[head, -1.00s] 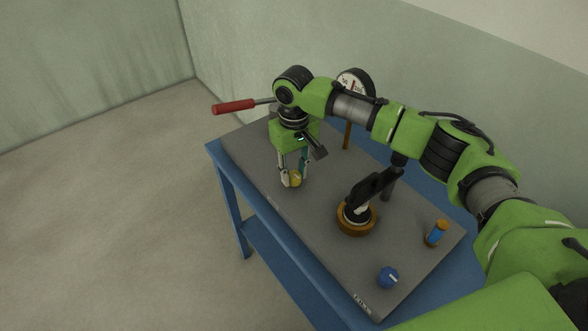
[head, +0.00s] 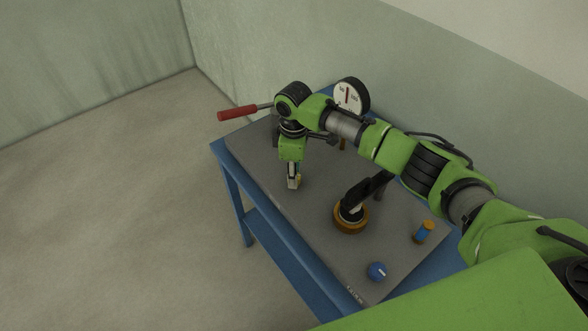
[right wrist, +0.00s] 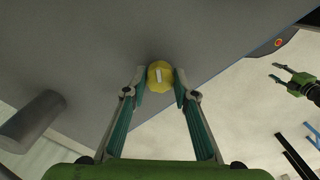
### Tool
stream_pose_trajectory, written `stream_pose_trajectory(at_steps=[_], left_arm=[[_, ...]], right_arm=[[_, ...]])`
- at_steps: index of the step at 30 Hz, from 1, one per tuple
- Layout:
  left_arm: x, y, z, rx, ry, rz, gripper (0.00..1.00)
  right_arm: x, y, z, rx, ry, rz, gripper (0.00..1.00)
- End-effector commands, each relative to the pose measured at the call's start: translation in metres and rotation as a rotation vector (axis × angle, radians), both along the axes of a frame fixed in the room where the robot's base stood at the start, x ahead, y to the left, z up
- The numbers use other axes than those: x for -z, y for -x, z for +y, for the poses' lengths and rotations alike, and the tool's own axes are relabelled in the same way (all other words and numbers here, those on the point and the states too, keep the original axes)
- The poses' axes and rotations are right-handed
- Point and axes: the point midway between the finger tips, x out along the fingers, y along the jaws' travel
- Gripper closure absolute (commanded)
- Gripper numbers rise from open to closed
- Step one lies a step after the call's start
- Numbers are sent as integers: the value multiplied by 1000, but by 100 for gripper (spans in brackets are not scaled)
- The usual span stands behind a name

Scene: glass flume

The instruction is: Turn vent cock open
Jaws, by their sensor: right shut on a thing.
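A small round yellow knob (right wrist: 160,76) with a pale bar on its face sits on the grey panel top. I take it for the vent cock; no label on it can be read. My right gripper (right wrist: 161,84) is shut on the knob, one fingertip on each side. In the head view my right gripper (head: 294,182) points down at the panel's front-left part, seen nearly edge-on, and hides most of the knob. My left gripper (right wrist: 279,72) shows small at the right of the right wrist view, away from the panel, its fingers apart.
The grey panel (head: 318,215) lies on a blue table (head: 232,200). It carries a red-handled lever (head: 238,113), a round gauge (head: 349,97), a black handle on an orange base (head: 350,219), a blue-and-orange cylinder (head: 423,232) and a blue knob (head: 377,271). Floor at left is clear.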

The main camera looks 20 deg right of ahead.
Motion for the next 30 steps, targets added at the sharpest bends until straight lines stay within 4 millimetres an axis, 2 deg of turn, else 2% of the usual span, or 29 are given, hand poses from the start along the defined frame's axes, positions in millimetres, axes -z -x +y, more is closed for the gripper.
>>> stream_pose_trajectory(at_steps=[15, 22, 30], left_arm=[[-14, 1, 1, -1, 0, 2, 60], [-15, 1, 1, -1, -1, 2, 60], [-16, 1, 1, -1, -1, 2, 60]], right_arm=[[0, 0, 1, -440, -2, 0, 95], [0, 1, 1, -557, -2, -1, 95], [1, 1, 1, -615, -3, 0, 95]])
